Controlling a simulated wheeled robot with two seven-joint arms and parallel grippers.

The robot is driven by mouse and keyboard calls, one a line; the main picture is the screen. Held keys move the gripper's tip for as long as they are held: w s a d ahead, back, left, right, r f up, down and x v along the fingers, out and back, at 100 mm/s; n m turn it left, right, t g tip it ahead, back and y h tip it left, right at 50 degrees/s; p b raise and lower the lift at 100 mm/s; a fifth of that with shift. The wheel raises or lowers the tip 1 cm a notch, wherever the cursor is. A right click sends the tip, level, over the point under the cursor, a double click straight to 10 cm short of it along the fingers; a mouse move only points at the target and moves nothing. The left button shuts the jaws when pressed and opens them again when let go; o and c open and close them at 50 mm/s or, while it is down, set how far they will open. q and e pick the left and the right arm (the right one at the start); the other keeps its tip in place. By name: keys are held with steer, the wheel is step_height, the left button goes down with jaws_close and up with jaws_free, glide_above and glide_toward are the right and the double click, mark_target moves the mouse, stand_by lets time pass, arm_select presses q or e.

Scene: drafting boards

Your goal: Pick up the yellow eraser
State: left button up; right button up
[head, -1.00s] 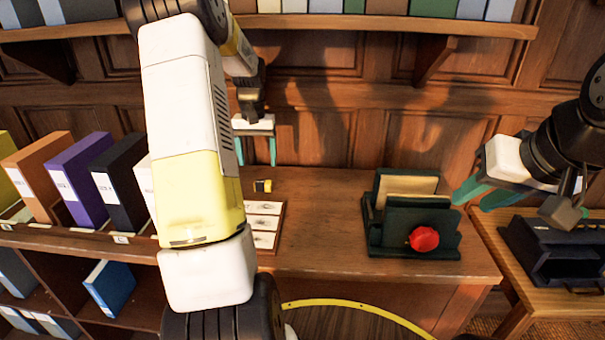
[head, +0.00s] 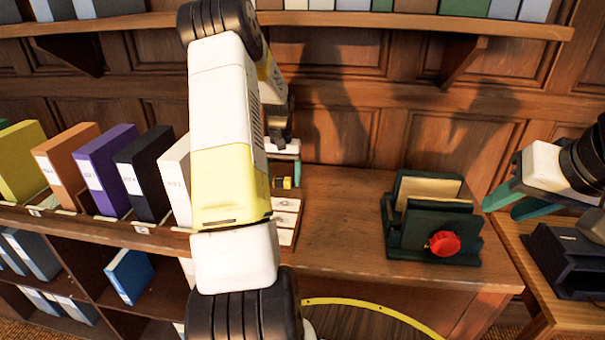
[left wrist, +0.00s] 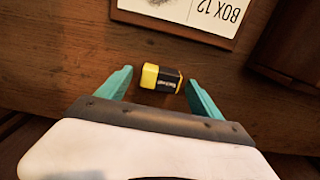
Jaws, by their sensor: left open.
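The yellow eraser (left wrist: 160,78) has a black sleeve and lies on the wooden desk, between and just beyond the teal fingers of my left gripper (left wrist: 158,92) in the left wrist view. In the head view the eraser (head: 284,182) shows just below my left gripper (head: 284,170), partly beside my arm. My left gripper is open and empty, pointing down over the eraser. My right gripper (head: 508,200) is off to the right, its teal fingers apart, with nothing visible between them.
A card tray marked BOX 12 (left wrist: 190,18) lies close beyond the eraser. Binders (head: 100,165) line the left shelf. The middle of the desk (head: 345,210) is clear.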

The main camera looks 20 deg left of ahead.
mark_target(283, 180)
arm_select(q)
steer(key=c, duration=1.4)
steer(key=shift+c, duration=0.2)
steer(key=shift+r, duration=0.1)
steer(key=shift+r, duration=0.5)
steer(key=r, duration=0.2)
steer(key=shift+s+d+r, duration=0.3)
steer(key=shift+s, duration=0.1)
steer(key=s+d, duration=0.2)
steer(key=s, duration=0.2)
steer(key=s+d+r, duration=0.1)
steer(key=s+d, duration=0.2)
steer(key=s, duration=0.1)
steer(key=s+d, duration=0.3)
steer(key=s, duration=0.1)
steer(key=shift+s+d+r, duration=0.15)
steer(key=shift+s+d, duration=0.05)
steer(key=shift+s, duration=0.05)
